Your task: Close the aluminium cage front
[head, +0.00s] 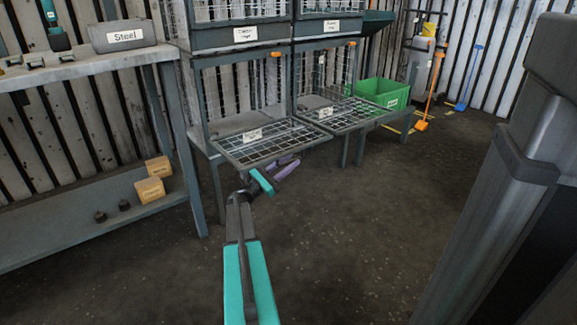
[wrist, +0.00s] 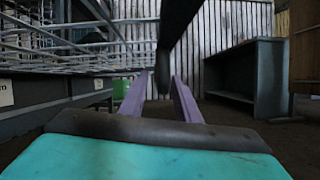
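Two lower wire cages have their mesh fronts folded down and open, a left front (head: 262,150) and a right front (head: 345,115). Each has a small label that I cannot read, so I cannot tell which is the aluminium one. My gripper (head: 284,168) is just below and in front of the near edge of the left front, apart from it as far as I can see. In the wrist view its two purple fingers (wrist: 160,98) are spread with nothing between them. A mesh front (wrist: 70,50) lies to the left of the fingers there.
A workbench (head: 80,65) with a bin labelled Steel (head: 124,36) stands at the left. A green crate (head: 383,93) stands right of the cages. More cages sit above. The floor in front is clear. A dark grey post (head: 500,190) fills the right side.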

